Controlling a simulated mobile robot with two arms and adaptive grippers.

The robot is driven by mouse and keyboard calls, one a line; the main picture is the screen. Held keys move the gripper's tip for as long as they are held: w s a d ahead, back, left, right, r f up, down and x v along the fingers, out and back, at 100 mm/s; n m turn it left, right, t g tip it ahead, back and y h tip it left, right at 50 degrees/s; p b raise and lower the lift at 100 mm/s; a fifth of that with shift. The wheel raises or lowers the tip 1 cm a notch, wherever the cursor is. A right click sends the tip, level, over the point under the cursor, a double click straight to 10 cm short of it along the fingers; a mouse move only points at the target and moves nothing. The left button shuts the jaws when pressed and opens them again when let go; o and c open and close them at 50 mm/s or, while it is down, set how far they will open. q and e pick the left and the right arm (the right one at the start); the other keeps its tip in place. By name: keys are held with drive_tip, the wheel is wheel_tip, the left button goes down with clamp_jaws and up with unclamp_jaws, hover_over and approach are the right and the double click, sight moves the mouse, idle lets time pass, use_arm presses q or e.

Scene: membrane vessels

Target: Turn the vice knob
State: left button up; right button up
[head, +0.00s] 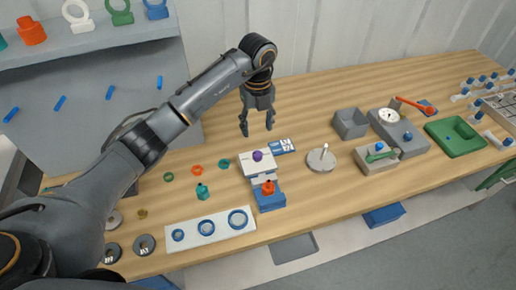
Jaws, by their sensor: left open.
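A white and blue block-like device (264,171) stands near the middle of the table and looks like the vice. An orange knob-like part (268,187) sits on its blue front end, and a small purple ball-shaped part (257,155) sits on its white top. I cannot tell for sure which is the vice knob. My left gripper (257,130) is open and empty, pointing down. In the picture it is above and behind the device, apart from it. My right gripper is not in view.
A white plate with blue rings (187,239) lies front left of the device. A shelf (95,40) rises at back left.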

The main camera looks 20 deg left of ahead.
sight(258, 154)
use_arm(q)
wheel_tip(258, 154, down, 10)
drive_tip(key=p, duration=0.2)
drive_tip(key=shift+p, duration=0.4)
drive_tip(key=shift+f, duration=0.85)
drive_tip(key=shift+c, duration=0.4)
clamp_jaws()
